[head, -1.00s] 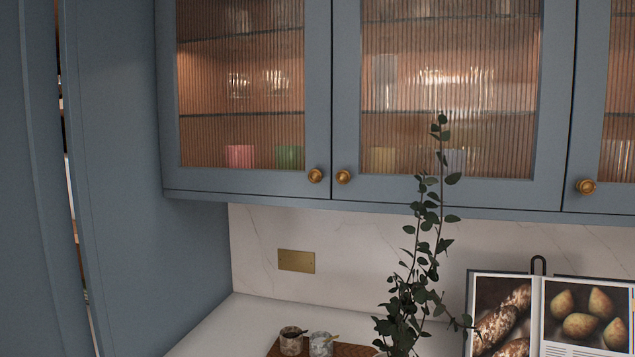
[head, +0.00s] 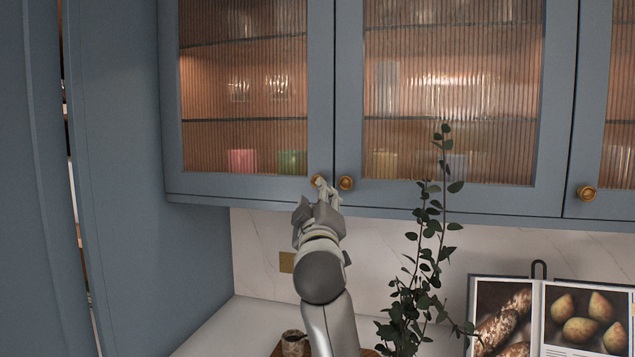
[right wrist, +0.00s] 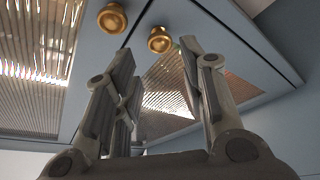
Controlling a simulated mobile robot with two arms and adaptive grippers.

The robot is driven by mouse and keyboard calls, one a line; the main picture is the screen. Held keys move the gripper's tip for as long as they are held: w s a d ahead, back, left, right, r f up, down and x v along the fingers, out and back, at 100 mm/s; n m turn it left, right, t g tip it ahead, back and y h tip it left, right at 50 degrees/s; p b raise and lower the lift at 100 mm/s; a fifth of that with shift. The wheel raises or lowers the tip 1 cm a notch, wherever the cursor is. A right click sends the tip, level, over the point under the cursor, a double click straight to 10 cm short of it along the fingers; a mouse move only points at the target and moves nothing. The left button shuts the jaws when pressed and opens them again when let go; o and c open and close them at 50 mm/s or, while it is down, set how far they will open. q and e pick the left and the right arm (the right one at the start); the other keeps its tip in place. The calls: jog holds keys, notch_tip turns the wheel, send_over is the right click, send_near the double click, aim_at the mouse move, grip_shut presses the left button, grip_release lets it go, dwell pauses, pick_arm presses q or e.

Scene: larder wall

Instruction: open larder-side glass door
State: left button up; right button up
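The larder-side glass door (head: 324,95) is the left one of the wall cabinet, blue-grey with reeded glass, and it is closed. Its round brass knob (head: 317,180) sits at its lower right corner, partly hidden by my right gripper (head: 327,192). In the right wrist view the same knob (right wrist: 160,40) shows in line with the gap between the fingertips (right wrist: 157,55) of my right gripper. The fingers are apart and empty. Whether they reach around the knob I cannot tell. My left gripper is not in view.
The neighbouring glass door's knob (head: 346,183) is close on the right, also in the right wrist view (right wrist: 112,18). A tall leafy plant (head: 408,285) stands to the right of my arm. An open book (head: 550,315) and a small pot (head: 294,343) are lower down. A blue side panel (head: 120,150) bounds the left.

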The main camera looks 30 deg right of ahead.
jog(key=p+x, duration=0.2)
jog(key=x, duration=0.5)
jog(key=shift+f, duration=0.1)
jog(key=shift+c, duration=0.3)
grip_shut()
